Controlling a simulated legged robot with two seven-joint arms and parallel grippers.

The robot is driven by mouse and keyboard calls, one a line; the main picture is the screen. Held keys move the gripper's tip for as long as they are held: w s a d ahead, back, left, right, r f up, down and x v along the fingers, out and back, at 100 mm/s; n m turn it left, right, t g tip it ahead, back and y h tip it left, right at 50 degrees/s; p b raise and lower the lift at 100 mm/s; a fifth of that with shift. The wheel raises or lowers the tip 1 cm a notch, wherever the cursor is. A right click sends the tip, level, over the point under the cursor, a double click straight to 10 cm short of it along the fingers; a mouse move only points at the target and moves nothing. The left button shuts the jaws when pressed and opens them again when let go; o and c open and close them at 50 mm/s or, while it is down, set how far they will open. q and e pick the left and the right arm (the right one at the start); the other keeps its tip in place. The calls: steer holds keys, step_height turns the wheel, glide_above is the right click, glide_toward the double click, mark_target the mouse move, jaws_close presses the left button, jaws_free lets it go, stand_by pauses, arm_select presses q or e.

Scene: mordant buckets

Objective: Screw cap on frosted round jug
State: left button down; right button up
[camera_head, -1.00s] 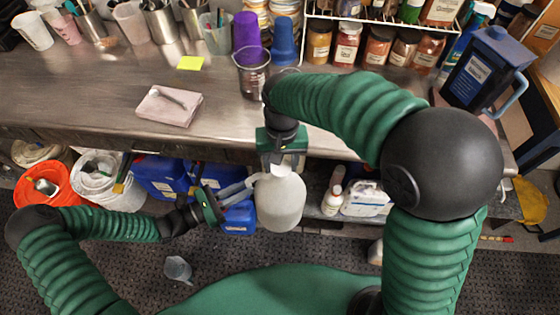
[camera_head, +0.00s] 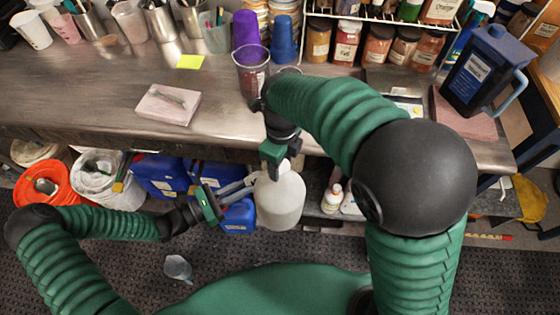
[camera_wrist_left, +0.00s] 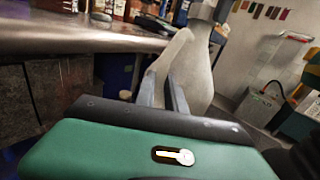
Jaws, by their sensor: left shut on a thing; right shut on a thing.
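The frosted round jug (camera_head: 280,205) is held upright in front of the bench edge in the head view. My left gripper (camera_head: 250,186) comes in from the left and is shut on the jug near its upper left side. The jug (camera_wrist_left: 194,75) also shows beyond the fingers of my left gripper (camera_wrist_left: 162,92) in the left wrist view. My right gripper (camera_head: 279,163) points down from above and is shut on the white cap (camera_head: 284,167) at the jug's top. The gripper partly hides the cap and neck, so I cannot tell how far the cap is seated.
The steel bench (camera_head: 100,95) lies behind the jug. A clear cup (camera_head: 251,70) stands near my right wrist. Blue containers (camera_head: 160,175), a white bucket (camera_head: 100,180) and an orange bucket (camera_head: 45,185) stand below the bench. A small beaker (camera_head: 178,268) is on the floor mat.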

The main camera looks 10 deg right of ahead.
steer(key=o, duration=1.4)
steer(key=shift+r, duration=0.1)
steer(key=shift+r, duration=2.25)
